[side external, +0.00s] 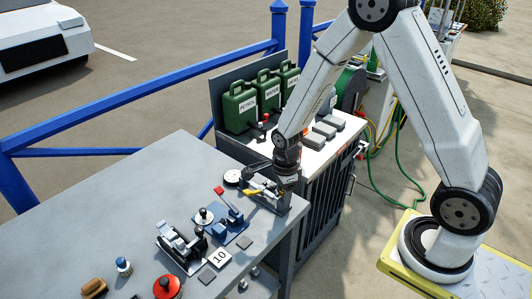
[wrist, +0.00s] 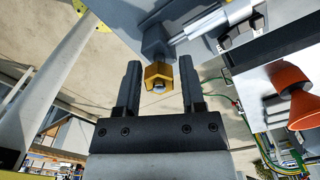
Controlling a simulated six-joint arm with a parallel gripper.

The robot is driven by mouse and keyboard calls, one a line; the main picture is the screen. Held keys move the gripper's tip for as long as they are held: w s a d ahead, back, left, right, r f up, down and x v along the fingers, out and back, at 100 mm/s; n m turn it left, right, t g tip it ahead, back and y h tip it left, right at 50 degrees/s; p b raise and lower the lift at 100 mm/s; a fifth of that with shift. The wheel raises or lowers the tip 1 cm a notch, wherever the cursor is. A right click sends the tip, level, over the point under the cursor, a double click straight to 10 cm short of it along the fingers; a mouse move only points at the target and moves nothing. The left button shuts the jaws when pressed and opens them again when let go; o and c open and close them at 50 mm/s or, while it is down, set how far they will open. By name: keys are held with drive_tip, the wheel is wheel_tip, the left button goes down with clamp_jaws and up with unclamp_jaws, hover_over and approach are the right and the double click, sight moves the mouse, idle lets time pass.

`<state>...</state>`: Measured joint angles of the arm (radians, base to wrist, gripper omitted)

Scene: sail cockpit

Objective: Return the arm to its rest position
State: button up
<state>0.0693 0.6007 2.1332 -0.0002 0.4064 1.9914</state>
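My gripper (side external: 268,183) is low over the right end of the grey workbench (side external: 130,185) in the side view, beside a small yellow part (side external: 252,191). In the wrist view my gripper (wrist: 158,75) has its two dark fingers spread apart. A brass hexagonal piece (wrist: 157,76) shows in the gap between the fingertips, with clear space to each finger. It joins a dark grey fitting (wrist: 153,43) beyond it. Whether the brass piece lies between the fingers or past their tips I cannot tell. No rest position is marked in view.
Close by stand a blue fixture (side external: 229,218), a black-and-grey clamp (side external: 180,245) and a red round part (side external: 167,287). Green cans (side external: 240,106) line the cabinet behind. An orange cone-shaped part (wrist: 292,82) is at right in the wrist view. Blue railing (side external: 140,88) runs behind the bench.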

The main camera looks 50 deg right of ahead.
drive_tip(key=shift+r, duration=0.15)
drive_tip(key=shift+r, duration=3.35)
drive_tip(key=s+a+r+n+t, duration=0.1)
drive_tip(key=s+n, duration=0.3)
drive_tip(key=n, duration=0.7)
drive_tip(key=s+a+r+n+t, duration=0.1)
drive_tip(key=s+r+n, duration=0.2)
drive_tip(key=n, duration=0.9)
drive_tip(key=shift+s+a+n+t, duration=0.25)
drive_tip(key=shift+s+n+t, duration=0.05)
drive_tip(key=shift+s, duration=0.35)
